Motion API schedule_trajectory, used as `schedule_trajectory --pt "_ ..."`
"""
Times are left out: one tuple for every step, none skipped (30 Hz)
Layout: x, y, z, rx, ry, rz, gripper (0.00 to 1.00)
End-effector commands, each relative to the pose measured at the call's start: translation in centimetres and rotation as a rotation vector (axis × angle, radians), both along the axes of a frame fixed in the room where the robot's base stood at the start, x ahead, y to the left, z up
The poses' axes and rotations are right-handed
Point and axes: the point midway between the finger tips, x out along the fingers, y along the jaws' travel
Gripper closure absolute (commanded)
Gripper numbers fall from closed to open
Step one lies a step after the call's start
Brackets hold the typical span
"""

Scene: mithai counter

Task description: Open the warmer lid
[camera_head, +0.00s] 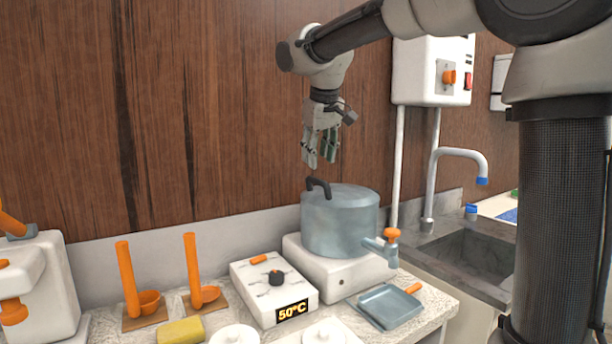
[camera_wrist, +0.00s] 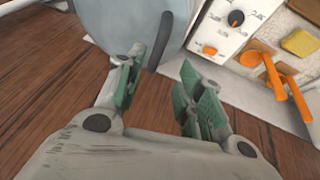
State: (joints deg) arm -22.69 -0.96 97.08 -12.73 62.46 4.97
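The warmer (camera_head: 338,225) is a blue-grey metal pot with a tap on its front right side, standing on a white base. Its flat lid (camera_head: 345,195) is closed on top. A black curved lid handle (camera_head: 318,186) stands up at the lid's left edge. My gripper (camera_head: 320,162) points down, a little above the handle, and does not touch it in the head view. In the wrist view the gripper (camera_wrist: 155,88) has its green-padded fingers apart with nothing between them. The black handle (camera_wrist: 161,42) lies just beyond the fingertips, against the pot's blue-grey surface.
A white control box (camera_head: 274,290) reading 50°C stands left of the warmer. Orange ladles (camera_head: 128,280) stand further left. A grey pan (camera_head: 390,306) with an orange handle lies at front right. A sink (camera_head: 470,258) with a tap is at right. The wooden wall is close behind.

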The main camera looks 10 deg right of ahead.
Motion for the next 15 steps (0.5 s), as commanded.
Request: schedule_trajectory --pt "0.2 -0.1 0.7 0.000 -0.012 -0.007 0.63" --pt "0.3 -0.3 0.7 -0.003 -0.012 -0.013 0.63" --pt "0.3 -0.4 0.2 -0.006 -0.004 -0.022 0.63" --pt "0.4 -0.4 -0.2 -0.005 -0.003 -0.023 0.63" --pt "0.6 -0.4 -0.5 -0.005 -0.003 -0.024 0.63" --pt "0.8 -0.5 -1.1 -0.005 -0.003 -0.024 0.63" --pt "1.0 -0.5 -1.6 -0.005 -0.002 -0.024 0.63" --pt "1.2 -0.6 -2.1 -0.005 -0.002 -0.024 0.63" --pt "1.6 -0.6 -2.7 -0.005 -0.003 -0.024 0.63" --pt "1.8 -0.7 -3.2 -0.005 -0.003 -0.024 0.63" --pt "2.0 -0.7 -3.7 -0.005 -0.003 -0.024 0.63" --pt "2.2 -0.7 -4.3 -0.005 -0.002 -0.024 0.63" --pt "2.4 -0.7 -4.7 -0.005 -0.003 -0.024 0.63" --pt "2.6 -0.7 -5.0 -0.004 -0.004 -0.024 0.63" --pt "2.8 -0.8 -5.4 -0.004 -0.004 -0.024 0.63"
